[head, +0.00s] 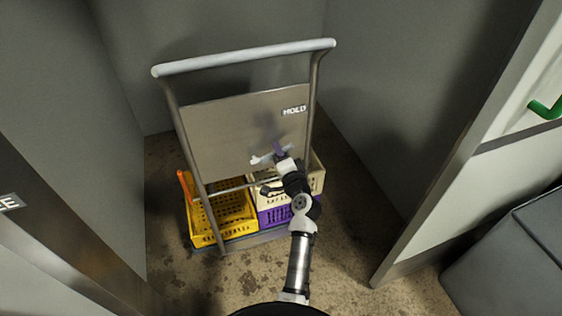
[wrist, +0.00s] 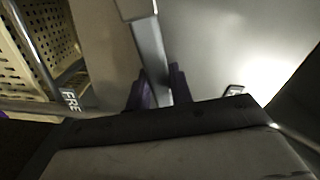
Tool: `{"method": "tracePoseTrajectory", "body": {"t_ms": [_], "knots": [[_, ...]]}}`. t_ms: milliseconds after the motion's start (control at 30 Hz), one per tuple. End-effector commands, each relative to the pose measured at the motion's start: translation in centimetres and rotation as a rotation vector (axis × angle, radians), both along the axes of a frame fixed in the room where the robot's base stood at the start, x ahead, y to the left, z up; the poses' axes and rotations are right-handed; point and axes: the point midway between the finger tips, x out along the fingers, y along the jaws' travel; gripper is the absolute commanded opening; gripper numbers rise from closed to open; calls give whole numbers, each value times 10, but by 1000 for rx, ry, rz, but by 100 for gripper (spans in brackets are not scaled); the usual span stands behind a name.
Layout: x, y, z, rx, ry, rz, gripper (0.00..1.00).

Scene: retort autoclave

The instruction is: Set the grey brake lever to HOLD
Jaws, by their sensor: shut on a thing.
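The grey brake lever (wrist: 150,55) runs down from the top of the wrist view to between the purple fingers of my gripper (wrist: 158,92), which are shut on it. In the head view my gripper (head: 279,152) is at the lower right of the trolley's panel (head: 230,135), and a light grey piece of the lever (head: 262,159) shows beside it. The HOLD label (head: 294,110) is on the panel's upper right, above my gripper. A label reading FRE (wrist: 70,100), partly cut off, is left of the lever in the wrist view. The lever's held end lies between this label and a partly hidden label (wrist: 234,90) at right.
The trolley's top handle bar (head: 245,57) is above the panel. A yellow crate (head: 232,226), a cream crate (head: 316,178) and a purple crate (head: 275,215) sit on the trolley. An orange bar (head: 184,186) is at its left. Grey walls enclose it; a green handle (head: 545,110) is at right.

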Motion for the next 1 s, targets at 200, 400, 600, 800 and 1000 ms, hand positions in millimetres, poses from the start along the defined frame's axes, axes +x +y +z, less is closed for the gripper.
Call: {"method": "tracePoseTrajectory", "body": {"t_ms": [200, 400, 600, 800, 1000], "knots": [[-1, 7, 14, -187, -66, 1, 0], [-3, 13, 24, -327, -112, 0, 0], [-5, 19, 30, -427, -142, 1, 0], [-6, 22, 34, -480, -160, 1, 0], [-6, 23, 35, -498, -166, 1, 0]]}}
